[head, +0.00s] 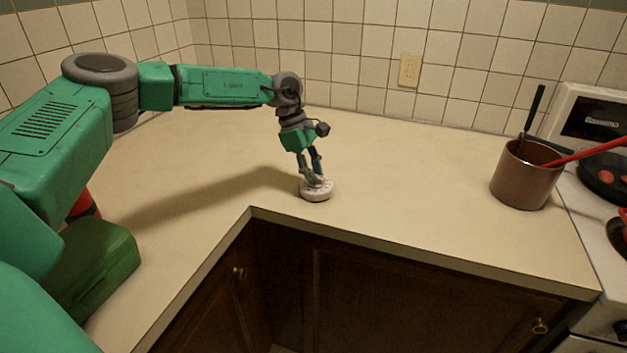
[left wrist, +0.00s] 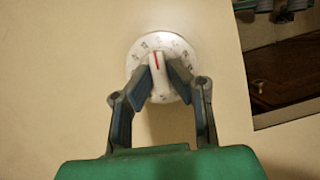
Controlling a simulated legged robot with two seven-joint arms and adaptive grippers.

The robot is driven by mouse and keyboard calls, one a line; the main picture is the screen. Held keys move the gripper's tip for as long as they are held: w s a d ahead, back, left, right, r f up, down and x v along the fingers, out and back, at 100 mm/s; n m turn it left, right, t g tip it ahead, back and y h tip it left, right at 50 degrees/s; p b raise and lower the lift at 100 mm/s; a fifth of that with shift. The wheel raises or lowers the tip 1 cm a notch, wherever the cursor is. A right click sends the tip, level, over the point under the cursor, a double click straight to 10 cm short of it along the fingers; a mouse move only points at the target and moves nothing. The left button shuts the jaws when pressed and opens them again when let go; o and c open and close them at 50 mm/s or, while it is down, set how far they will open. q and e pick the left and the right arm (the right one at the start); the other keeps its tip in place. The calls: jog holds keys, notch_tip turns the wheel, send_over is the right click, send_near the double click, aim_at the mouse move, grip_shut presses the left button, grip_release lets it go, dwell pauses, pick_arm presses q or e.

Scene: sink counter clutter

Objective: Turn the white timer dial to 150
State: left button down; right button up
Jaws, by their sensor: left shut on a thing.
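The white timer (head: 316,193) sits on the beige counter close to the inner corner of its front edge. In the left wrist view its round face (left wrist: 148,44) shows dark marks around the rim, too small to read. A raised white knob (left wrist: 160,82) with a red pointer line crosses the middle, and the line points toward the top of the picture. My left gripper (head: 315,180) reaches down onto the timer from above. In the left wrist view its two fingers (left wrist: 160,80) are closed on the knob from both sides. My right gripper is not in view.
A brown pot (head: 524,178) with utensils stands at the right, beside the white stove (head: 600,235). A green box (head: 95,270) is at the lower left. The counter (head: 420,185) between timer and pot is clear. A wall outlet (head: 409,70) is behind.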

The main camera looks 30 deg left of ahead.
pick_arm(q)
jog(key=m+g+b, duration=0.1)
jog(key=m, duration=0.1)
jog(key=f+m+b, duration=0.1)
jog(key=m, duration=0.1)
jog(key=shift+d+m+g, duration=0.1)
jog(key=shift+m+g, duration=0.2)
jog(key=shift+g, duration=0.1)
jog(key=shift+w+r+m+g+y+b, duration=0.1)
jog(key=shift+m+g+y+b, duration=0.3)
jog(key=shift+m, duration=0.85)
jog(key=shift+r+m+g+y+b, duration=0.15)
jog(key=shift+m+g, duration=0.35)
jog(key=shift+m, duration=0.75)
jog(key=shift+f, duration=0.1)
jog(key=c, duration=1.5)
grip_release()
jog(key=shift+c, duration=0.2)
jog(key=shift+w, duration=0.15)
jog(key=shift+w+r, duration=0.1)
jog(key=shift+r, duration=0.35)
jog(key=v, duration=0.6)
jog(key=shift+w+a+r, duration=0.15)
jog(key=shift+a+r, duration=0.05)
jog(key=shift+r, duration=0.1)
